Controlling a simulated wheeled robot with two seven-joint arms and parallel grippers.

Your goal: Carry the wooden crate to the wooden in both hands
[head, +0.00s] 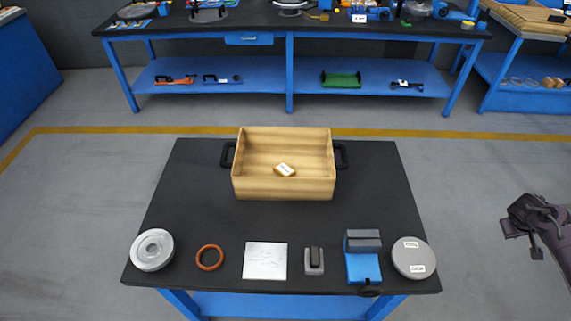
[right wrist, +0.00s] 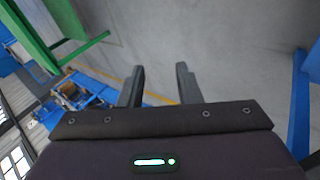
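The wooden crate (head: 284,187) stands upright on the far half of the black-topped table (head: 200,210) in the head view. It is open at the top and has a black handle on its left side (head: 228,154) and on its right side (head: 341,156). A small pale labelled block (head: 284,169) lies inside it. My right gripper (head: 508,228) is at the right edge of the head view, off the table and well apart from the crate. In the right wrist view its two fingers (right wrist: 160,88) are spread with nothing between them. My left gripper is out of view.
Along the table's near edge lie a metal flanged disc (head: 152,250), an orange ring (head: 209,257), a silver plate (head: 265,261), a small grey block (head: 314,261), a blue fixture (head: 363,266) and a grey labelled disc (head: 414,258). A blue workbench (head: 290,75) stands behind, across open floor.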

